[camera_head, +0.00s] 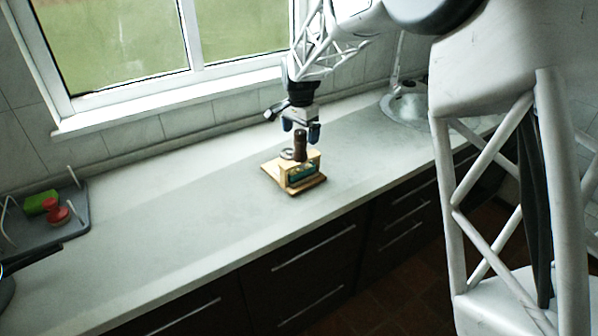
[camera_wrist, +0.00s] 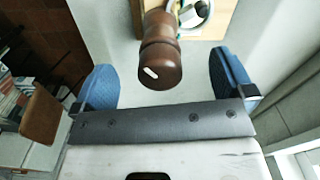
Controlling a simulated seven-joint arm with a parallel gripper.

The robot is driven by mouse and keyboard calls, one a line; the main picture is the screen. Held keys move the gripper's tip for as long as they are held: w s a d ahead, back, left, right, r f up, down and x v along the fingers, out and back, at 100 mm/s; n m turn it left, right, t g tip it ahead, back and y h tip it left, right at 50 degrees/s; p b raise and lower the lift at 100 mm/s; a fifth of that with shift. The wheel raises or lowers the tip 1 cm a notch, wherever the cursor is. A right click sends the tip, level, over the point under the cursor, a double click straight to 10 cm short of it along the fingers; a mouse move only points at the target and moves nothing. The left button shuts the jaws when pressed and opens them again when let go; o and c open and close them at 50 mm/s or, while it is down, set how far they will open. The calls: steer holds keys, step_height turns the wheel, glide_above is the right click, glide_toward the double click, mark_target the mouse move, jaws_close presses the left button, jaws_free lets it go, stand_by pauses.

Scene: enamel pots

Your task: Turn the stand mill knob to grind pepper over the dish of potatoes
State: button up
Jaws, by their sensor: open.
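The stand mill shows as a dark brown wooden knob (camera_head: 300,146) upright on a light wooden stand (camera_head: 283,179) on the worktop. In the wrist view the brown knob (camera_wrist: 160,58) has a small white mark on its rounded end. My gripper (camera_head: 301,131) is above the knob, pointing down. In the wrist view its two blue fingers stand open on either side of the knob, with gaps on both sides. A teal item (camera_head: 302,173) shows in the front of the stand. I cannot make out the dish of potatoes clearly; a pale round rim (camera_wrist: 195,14) lies beside the knob, partly cut off.
The pale worktop (camera_head: 200,215) is clear around the stand. A grey tray (camera_head: 50,232) with a green item (camera_head: 38,203) and a red item (camera_head: 57,214) is at far left, near a dark pan. A window and tiled wall run behind.

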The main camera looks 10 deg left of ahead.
steer(key=n, duration=0.4)
steer(key=shift+n, duration=0.3)
steer(key=n, duration=0.4)
steer(key=shift+n, duration=0.4)
steer(key=n, duration=0.5)
steer(key=shift+n, duration=2.7)
steer(key=shift+c, duration=0.2)
steer(key=c, duration=1.4)
steer(key=shift+o, duration=0.2)
